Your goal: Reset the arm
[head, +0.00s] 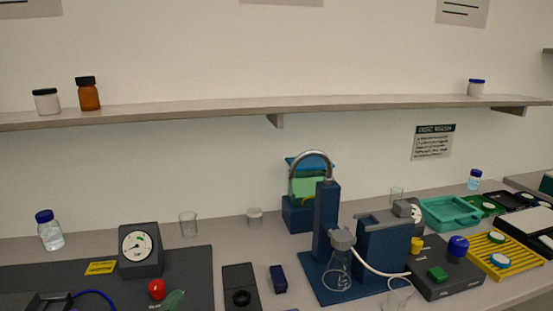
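Neither of my grippers shows in the head view. A membrane rig stands on the bench, with a dark blue stand (326,225) and a curved metal tube (311,156) over its top. A clear conical flask (337,273) hangs below a grey fitting (342,239). Beside it is a blue block (383,248) with a grey part on top. A pale hose runs from the rig to the right. A dark control box (441,268) carries a blue knob (458,246), a yellow knob (416,245) and a green button (437,273).
A blue-capped bottle (49,231) and beaker (188,224) stand behind. A teal tray (450,213) and yellow rack (499,257) are at right. A shelf (200,108) spans above.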

